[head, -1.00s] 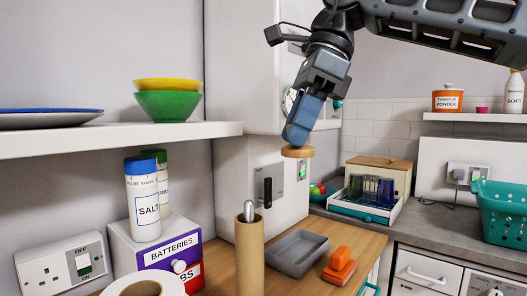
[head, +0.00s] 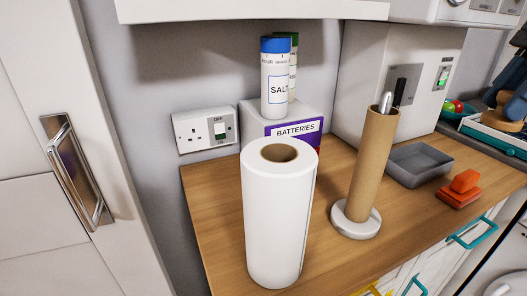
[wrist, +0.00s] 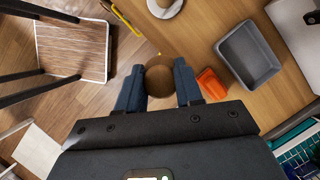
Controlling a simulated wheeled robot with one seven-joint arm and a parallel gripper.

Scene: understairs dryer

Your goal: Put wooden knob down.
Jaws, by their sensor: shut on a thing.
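My gripper (wrist: 159,88) is shut on the wooden knob (wrist: 159,74), a round brown disc held between the two blue fingers in the wrist view. The same knob (head: 502,122) shows at the right edge of the head view, under the partly cut-off fingers. It is held in the air, clear of the wooden worktop (head: 228,210). In the wrist view it overlaps the worktop's front edge, with floor to the left. Its underside is hidden.
A paper roll (head: 278,220), a cardboard tube on a white base (head: 357,222), a grey tray (head: 420,165) and an orange object (head: 460,190) stand on the worktop. A batteries box (head: 290,130) carries shakers. A chair (wrist: 72,50) stands on the floor.

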